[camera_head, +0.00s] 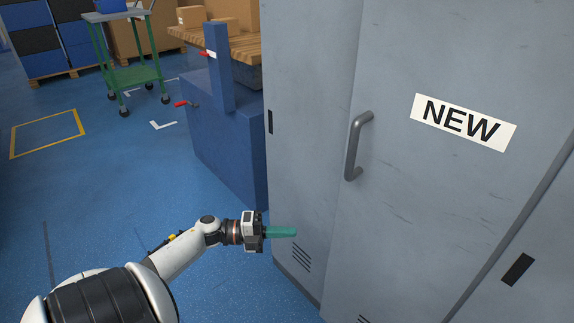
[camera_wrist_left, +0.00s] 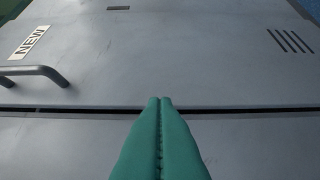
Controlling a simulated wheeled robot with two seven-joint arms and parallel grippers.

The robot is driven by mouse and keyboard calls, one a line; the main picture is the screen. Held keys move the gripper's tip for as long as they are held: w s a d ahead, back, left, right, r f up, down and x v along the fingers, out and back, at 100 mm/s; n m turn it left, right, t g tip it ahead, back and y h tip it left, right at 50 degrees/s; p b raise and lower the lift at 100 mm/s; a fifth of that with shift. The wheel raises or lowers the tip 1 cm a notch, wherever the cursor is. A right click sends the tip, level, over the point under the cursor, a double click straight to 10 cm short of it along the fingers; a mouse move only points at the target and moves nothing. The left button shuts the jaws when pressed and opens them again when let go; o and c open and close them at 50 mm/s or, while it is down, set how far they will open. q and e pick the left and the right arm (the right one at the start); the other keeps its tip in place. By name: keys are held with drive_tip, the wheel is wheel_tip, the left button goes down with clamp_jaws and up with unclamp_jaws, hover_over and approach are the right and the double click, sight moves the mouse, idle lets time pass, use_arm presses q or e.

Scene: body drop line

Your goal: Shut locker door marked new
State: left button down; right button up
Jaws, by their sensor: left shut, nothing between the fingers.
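The grey locker door marked NEW (camera_head: 420,210) has a white label and a bar handle (camera_head: 357,145) near its left edge. It looks flush or almost flush with the grey panel to its left. In the left wrist view the door (camera_wrist_left: 180,60) shows its label, handle and vent slots, with a dark gap (camera_wrist_left: 260,110) along its handle-side edge. I cannot tell if it is fully shut. My left gripper (camera_head: 294,232) has its green fingers together, empty, low in front of the left panel. In the wrist view the fingertips (camera_wrist_left: 160,100) overlap the gap; contact is unclear. My right gripper is out of view.
A grey neighbouring panel (camera_head: 305,120) stands left of the door and another (camera_head: 535,245) to its right. A blue cabinet (camera_head: 220,140) stands beside the lockers. A green trolley (camera_head: 133,75) is farther back. Blue floor (camera_head: 110,210) at the left is open.

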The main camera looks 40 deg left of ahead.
sight(338, 223)
use_arm(q)
drive_tip(key=x, duration=0.3)
drive_tip(key=w+a+x, duration=0.1)
drive_tip(key=x, duration=0.2)
drive_tip(key=b+x, duration=0.1)
drive_tip(key=x, duration=0.2)
drive_tip(key=shift+w+a+f, duration=0.1)
drive_tip(key=shift+w+a, duration=0.15)
drive_tip(key=shift+w, duration=0.55)
